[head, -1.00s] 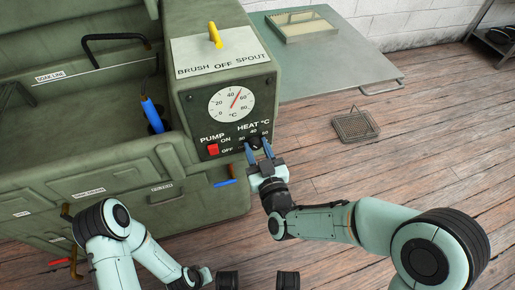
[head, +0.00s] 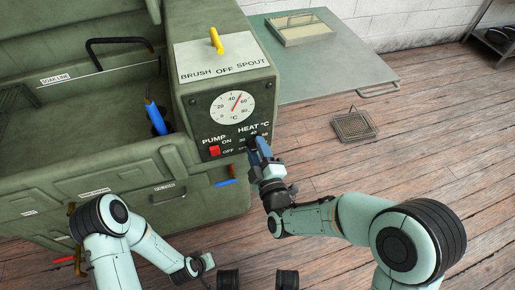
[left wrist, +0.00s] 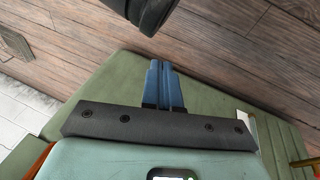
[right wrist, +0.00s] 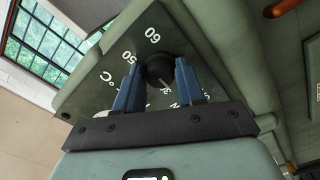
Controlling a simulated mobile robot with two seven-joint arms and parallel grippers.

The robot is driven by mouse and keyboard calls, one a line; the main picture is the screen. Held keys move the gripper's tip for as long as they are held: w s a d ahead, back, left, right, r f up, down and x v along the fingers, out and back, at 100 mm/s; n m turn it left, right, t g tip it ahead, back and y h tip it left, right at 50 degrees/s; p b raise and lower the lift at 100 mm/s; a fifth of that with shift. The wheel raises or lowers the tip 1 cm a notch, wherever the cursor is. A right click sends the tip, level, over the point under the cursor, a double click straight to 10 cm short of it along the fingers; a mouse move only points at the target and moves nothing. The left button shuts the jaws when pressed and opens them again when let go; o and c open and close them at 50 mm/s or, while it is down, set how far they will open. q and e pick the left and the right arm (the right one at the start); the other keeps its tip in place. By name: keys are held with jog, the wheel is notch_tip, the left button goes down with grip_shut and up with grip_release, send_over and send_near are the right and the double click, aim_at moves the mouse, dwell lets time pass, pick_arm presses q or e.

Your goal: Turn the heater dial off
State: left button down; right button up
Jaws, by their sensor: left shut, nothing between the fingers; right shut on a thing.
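The heater dial (right wrist: 158,67) is a round black knob with a white mark, low on the right of the green machine's control panel, under the HEAT °C label (head: 252,128). In the right wrist view, numbers stand around it and its white mark points down the picture, near the 30. My right gripper (head: 256,145) is shut on the dial, one blue finger on each side; the fingers mostly hide the dial in the head view. My left gripper (left wrist: 164,84) is shut and empty, its blue fingers together, away from the dial.
A red pump switch (head: 214,151) sits left of the dial. A yellow lever (head: 216,40) stands on the panel's top, between BRUSH and SPOUT. A blue-handled tool (head: 155,117) stands in the machine's basin. A wire basket (head: 353,125) lies on the open wooden floor to the right.

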jog(key=shift+n+p, duration=0.3)
jog(key=shift+n, duration=0.7)
pick_arm(q)
jog(key=shift+g+h, duration=0.3)
jog(key=shift+g, duration=0.3)
jog(key=shift+s+d+r+p, duration=0.3)
jog(key=shift+s+r, duration=0.1)
jog(key=shift+s, duration=0.2)
jog(key=shift+s+d+r+p, duration=0.15)
jog(key=shift+s+d+r, duration=0.2)
jog(key=shift+s, duration=0.2)
jog(key=shift+s+d+r+p, duration=0.25)
jog(key=shift+s+r, duration=0.15)
jog(key=shift+s, duration=0.2)
pick_arm(e)
jog(key=shift+n, duration=2.1)
jog(key=o, duration=1)
jog(key=shift+o, duration=0.2)
